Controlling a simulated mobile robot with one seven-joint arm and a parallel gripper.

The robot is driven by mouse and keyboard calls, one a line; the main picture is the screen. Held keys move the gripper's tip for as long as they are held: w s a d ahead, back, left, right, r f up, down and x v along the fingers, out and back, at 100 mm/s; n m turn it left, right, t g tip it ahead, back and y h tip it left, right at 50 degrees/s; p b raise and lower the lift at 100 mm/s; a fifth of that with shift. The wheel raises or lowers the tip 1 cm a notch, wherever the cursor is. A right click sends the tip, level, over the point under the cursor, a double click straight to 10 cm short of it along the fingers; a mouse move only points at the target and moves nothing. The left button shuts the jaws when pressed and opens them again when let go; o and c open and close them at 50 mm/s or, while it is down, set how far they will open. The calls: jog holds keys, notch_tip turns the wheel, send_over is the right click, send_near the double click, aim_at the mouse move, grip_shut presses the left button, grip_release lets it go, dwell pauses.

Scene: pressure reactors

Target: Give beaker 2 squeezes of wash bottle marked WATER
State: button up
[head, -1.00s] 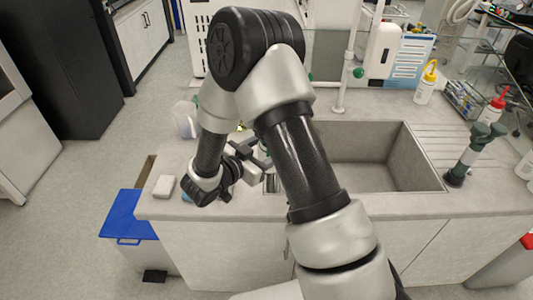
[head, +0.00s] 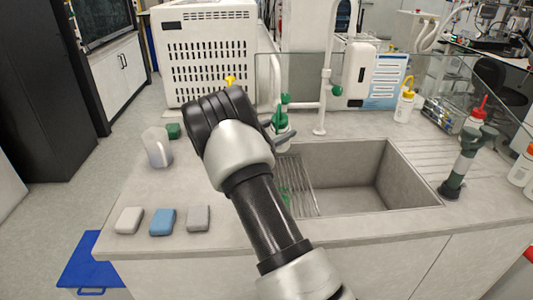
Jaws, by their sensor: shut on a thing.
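A wash bottle with a green top (head: 281,136) is beyond my arm, by the sink's back left corner.
White, blue (head: 162,221) and grey sponges lie at the counter's front left. The sink (head: 365,180) with a wire rack (head: 294,185) is at the middle. Yellow-topped (head: 404,104) and red-topped (head: 474,118) bottles stand right. A glass screen and green-knobbed tap (head: 324,100) stand behind.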

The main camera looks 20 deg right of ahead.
jog(key=w+d, duration=0.1)
jog(key=w+d+r+b, duration=0.1)
jog(key=w+d, duration=0.1)
jog(key=d, duration=0.1)
jog(key=shift+r, duration=0.15)
jog(key=shift+s+a+f+p, duration=0.25)
jog(key=shift+s+f+p, duration=0.3)
jog(key=shift+f, duration=0.1)
jog(key=shift+s+a+f+p, duration=0.2)
jog(key=shift+s+f+p, duration=0.2)
jog(key=shift+f, duration=0.2)
jog(key=shift+s+a+f+p, duration=0.25)
jog(key=shift+s+f+p, duration=0.1)
jog(key=shift+f, duration=0.25)
jog(key=shift+s+a+f+p, duration=0.2)
jog(key=shift+s+f+p, duration=0.2)
jog(key=shift+f, duration=0.2)
jog(key=shift+o, duration=0.9)
jog(key=c, duration=0.7)
jog(key=shift+c, duration=0.2)
